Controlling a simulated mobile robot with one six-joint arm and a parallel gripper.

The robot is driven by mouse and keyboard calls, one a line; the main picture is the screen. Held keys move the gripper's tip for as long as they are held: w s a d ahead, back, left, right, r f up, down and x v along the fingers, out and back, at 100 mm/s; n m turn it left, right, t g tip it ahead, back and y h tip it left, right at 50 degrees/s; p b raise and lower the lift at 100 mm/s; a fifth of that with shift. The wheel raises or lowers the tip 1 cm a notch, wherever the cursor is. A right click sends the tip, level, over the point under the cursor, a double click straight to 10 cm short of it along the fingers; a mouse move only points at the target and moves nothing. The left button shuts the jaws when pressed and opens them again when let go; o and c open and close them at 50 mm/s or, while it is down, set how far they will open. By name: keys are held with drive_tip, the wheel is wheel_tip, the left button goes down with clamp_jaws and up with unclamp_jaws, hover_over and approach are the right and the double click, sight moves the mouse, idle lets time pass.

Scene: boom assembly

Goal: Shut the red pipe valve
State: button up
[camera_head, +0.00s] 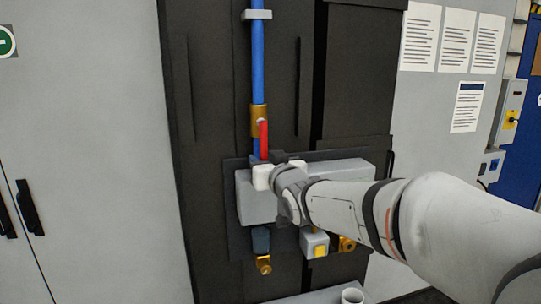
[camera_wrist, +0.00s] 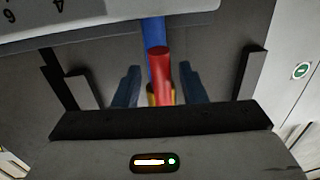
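The red valve handle (camera_head: 263,138) hangs straight down along the blue vertical pipe (camera_head: 258,62), below the brass valve body (camera_head: 259,116). My gripper (camera_head: 262,163) is at the handle's lower end in the head view, partly hidden by my wrist. In the wrist view the red handle (camera_wrist: 161,72) stands between the two dark blue fingers of my gripper (camera_wrist: 158,78). A narrow gap shows on each side of the handle, so the fingers are open around it. The brass body is mostly hidden behind the handle there.
A grey box (camera_head: 255,205) sits behind my wrist on the dark panel, with brass fittings (camera_head: 264,265) below it. A white cup (camera_head: 352,296) stands on a ledge at the bottom. A grey cabinet (camera_head: 90,120) is on the left.

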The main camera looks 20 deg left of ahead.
drive_tip(key=shift+w+a, duration=0.3)
drive_tip(key=shift+w, duration=0.1)
clamp_jaws()
